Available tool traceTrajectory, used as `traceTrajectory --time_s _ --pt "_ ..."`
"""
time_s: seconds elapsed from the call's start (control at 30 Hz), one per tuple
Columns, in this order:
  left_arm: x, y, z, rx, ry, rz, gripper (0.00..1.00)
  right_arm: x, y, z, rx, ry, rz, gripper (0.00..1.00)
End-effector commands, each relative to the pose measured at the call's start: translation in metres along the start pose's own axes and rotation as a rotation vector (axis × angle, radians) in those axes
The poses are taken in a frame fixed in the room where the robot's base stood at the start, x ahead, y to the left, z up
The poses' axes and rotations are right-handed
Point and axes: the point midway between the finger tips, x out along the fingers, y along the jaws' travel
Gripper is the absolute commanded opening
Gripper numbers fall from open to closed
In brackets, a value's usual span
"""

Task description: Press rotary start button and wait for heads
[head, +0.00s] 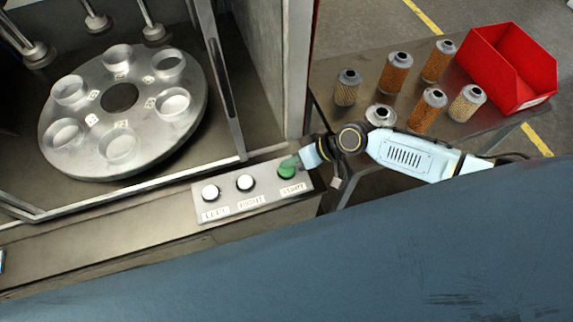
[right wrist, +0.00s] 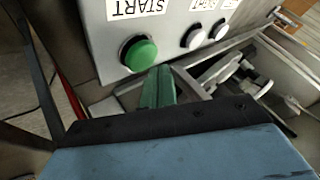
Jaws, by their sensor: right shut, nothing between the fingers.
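The green START button (head: 287,172) sits at the right end of a grey control panel (head: 226,193), right of two white buttons. The round rotary table (head: 121,98) holds several empty cups. Several metal heads (head: 154,32) hang above its far side. My left gripper is not visible.
Several filter cartridges (head: 396,72) stand on a metal table at the right, near a red bin (head: 510,66). My right forearm lies close to them. The machine's door frame and post (head: 298,70) rise just behind the panel.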

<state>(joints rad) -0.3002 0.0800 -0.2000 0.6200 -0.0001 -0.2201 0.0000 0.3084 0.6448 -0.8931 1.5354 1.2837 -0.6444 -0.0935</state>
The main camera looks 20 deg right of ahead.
Motion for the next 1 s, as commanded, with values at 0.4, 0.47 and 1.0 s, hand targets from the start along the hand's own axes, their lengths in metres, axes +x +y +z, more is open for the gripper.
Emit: traceTrajectory --time_s 0.4,0.47,1.0 --pt "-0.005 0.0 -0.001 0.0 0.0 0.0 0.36 -0.004 -0.003 -0.003 0.0 0.0 0.0 0.0" --pt "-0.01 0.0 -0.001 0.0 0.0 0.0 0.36 -0.008 -0.006 -0.006 0.0 0.0 0.0 0.0" --pt "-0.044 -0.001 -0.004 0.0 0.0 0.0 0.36 -0.035 -0.026 -0.025 -0.001 -0.001 0.0 0.0"
